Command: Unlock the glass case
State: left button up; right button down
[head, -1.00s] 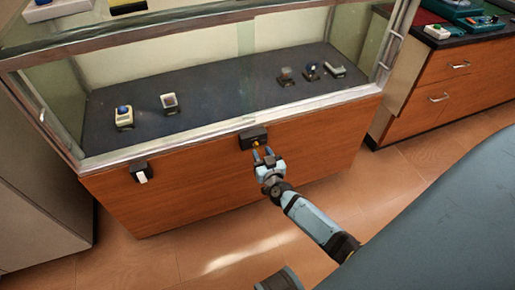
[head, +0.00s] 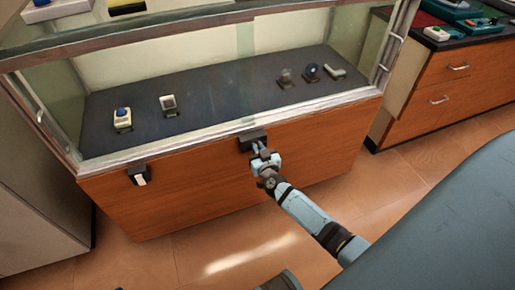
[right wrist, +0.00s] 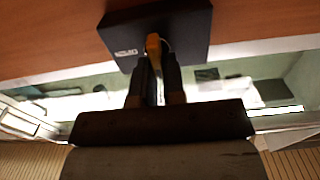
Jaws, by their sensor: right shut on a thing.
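The glass case (head: 200,158) has a metal frame, a wooden base and a dark shelf inside. A black lock box (head: 250,136) sits on its front below the glass; it also shows in the right wrist view (right wrist: 185,30). My right gripper (head: 259,150) is at this lock box. In the right wrist view its fingers (right wrist: 157,75) are shut on a small yellow key (right wrist: 153,44), whose far end meets the face of the lock box. How deep the key sits, I cannot tell. My left gripper is not in view.
A second black fixture with a white part (head: 140,177) is on the case front at left. Several small devices stand on the shelf inside. A wooden drawer cabinet (head: 440,85) is at right. The tiled floor (head: 190,255) before the case is clear.

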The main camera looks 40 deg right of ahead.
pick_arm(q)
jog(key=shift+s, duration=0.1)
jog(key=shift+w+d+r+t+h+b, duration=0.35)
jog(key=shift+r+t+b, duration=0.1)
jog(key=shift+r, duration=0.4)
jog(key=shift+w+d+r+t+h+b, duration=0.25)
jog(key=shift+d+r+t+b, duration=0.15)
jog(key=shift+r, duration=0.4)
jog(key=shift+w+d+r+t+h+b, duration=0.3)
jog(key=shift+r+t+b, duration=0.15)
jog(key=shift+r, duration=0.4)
pick_arm(e)
jog(key=shift+s+d+f+m, duration=0.1)
jog(key=shift+d+f+m, duration=0.15)
jog(key=shift+m, duration=2.8)
jog(key=shift+d+f+m, duration=0.3)
jog(key=shift+m, duration=2.7)
jog(key=shift+s+d+f+m, duration=0.1)
jog(key=shift+d+f+m, duration=0.15)
jog(key=shift+m, duration=2.8)
